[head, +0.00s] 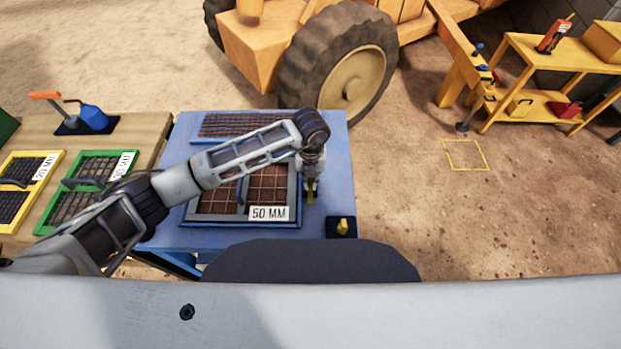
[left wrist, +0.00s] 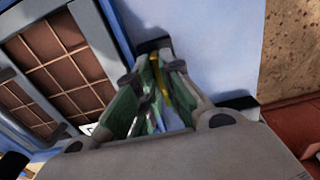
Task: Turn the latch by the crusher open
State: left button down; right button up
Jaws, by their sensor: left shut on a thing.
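My left gripper (head: 311,182) reaches over the blue bench, just right of the 50 MM screen, pointing down. It is shut on a yellow latch handle (head: 310,196). In the left wrist view the yellow handle (left wrist: 163,88) shows as a thin strip between the fingertips (left wrist: 160,75), with a dark block (left wrist: 154,46) just beyond. The fingers and arm hide most of this latch, so its exact angle is hard to tell. A second yellow latch (head: 343,227) on a black base stands at the bench's near right corner, apart from the gripper. My right gripper is out of view.
The 50 MM screen (head: 232,212) lies in a dark frame on the blue bench (head: 335,165). A wooden bench (head: 148,130) at left holds yellow and green screens and a blue oil can (head: 94,117). A big wheel (head: 345,75) stands behind.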

aim_at(310, 181)
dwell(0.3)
pick_arm(q)
jog(key=c, duration=1.6)
grip_release()
jog(key=shift+o, duration=0.2)
jog(key=shift+r, duration=0.2)
notch_tip(310, 181, up, 12)
jog(key=shift+f, duration=0.15)
